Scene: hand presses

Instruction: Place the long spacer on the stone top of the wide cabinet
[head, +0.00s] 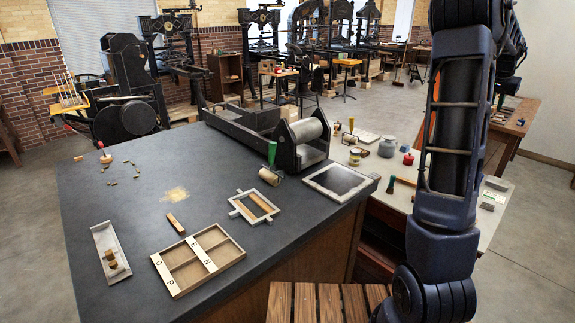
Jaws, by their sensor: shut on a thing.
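The wide cabinet's dark stone top (130,205) fills the left and middle of the head view. A short wooden bar (176,223) lies on it in front of a pale worn patch. Another wooden strip (262,204) lies inside a small pale frame. I cannot tell whether either is the long spacer. My arm rises at the right and bends back down at the upper right, over the area by a far wooden table. My gripper and whatever it holds cannot be made out there.
On the stone top are a divided letter tray (232,263), a metal tray with small blocks (101,238), a proofing press with a roller (303,128), a green-handled brayer (270,172) and a framed plate (341,183). Bare stone lies at the left and centre. A lower bench (483,230) stands right.

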